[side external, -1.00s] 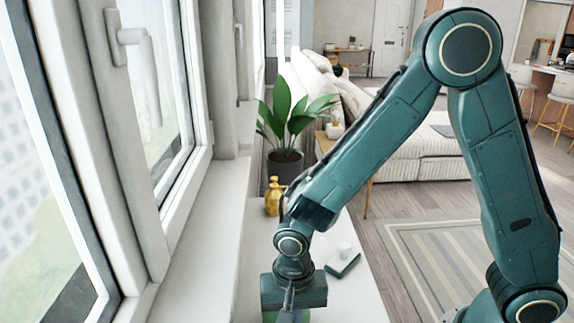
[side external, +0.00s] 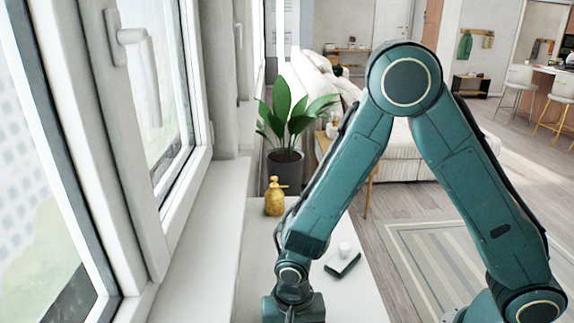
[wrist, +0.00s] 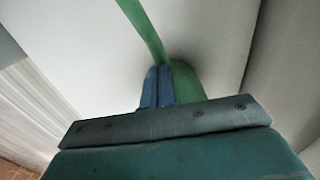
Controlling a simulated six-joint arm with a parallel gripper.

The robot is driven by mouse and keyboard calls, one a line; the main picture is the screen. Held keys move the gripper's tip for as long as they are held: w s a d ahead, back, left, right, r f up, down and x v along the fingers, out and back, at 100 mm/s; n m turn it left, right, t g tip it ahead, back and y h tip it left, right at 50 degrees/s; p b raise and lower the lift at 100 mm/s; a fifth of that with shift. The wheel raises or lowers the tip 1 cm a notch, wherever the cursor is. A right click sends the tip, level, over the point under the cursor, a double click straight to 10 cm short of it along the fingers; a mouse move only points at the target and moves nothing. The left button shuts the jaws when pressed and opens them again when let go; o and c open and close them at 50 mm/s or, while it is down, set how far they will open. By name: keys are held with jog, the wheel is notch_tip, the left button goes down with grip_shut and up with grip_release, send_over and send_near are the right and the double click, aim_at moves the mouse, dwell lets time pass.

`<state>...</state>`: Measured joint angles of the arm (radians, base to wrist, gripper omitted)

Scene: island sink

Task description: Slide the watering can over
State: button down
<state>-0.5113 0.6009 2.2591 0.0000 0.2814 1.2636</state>
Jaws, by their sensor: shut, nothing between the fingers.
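The green watering can shows in the wrist view as a rounded green body (wrist: 187,82) with a long thin green part (wrist: 143,28) reaching to the top edge. Most of it is hidden behind my gripper. My gripper (wrist: 156,84) has its blue fingers together, right beside the left side of the green body, with nothing between them. I cannot tell whether they touch the can. In the side view, only the top of my gripper's housing shows at the bottom edge. The fingers and the can are out of that view.
A yellow spray bottle (side external: 275,201) stands farther along the white surface (side external: 262,245). A dark green flat item (side external: 343,266) with a small white piece (side external: 345,249) lies right of my wrist. A potted plant (side external: 286,170) is behind. The window sill (side external: 205,240) runs along the left.

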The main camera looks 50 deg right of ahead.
jog(key=w+d, duration=0.7)
jog(key=w, duration=0.1)
jog(key=w+d, duration=0.8)
jog(key=shift+w+d, duration=0.25)
jog(key=shift+r, duration=0.15)
notch_tip(320, 180, up, 10)
dwell(0.7)
jog(key=shift+w, duration=0.1)
jog(key=w+r+n+h, duration=0.1)
jog(key=w+r+n, duration=0.1)
jog(key=n, duration=0.8)
jog(key=w+r+n+g+h, duration=0.1)
jog(key=w+n, duration=0.3)
jog(key=n, duration=0.6)
jog(key=shift+d+r, duration=0.3)
jog(key=shift+r, duration=0.35)
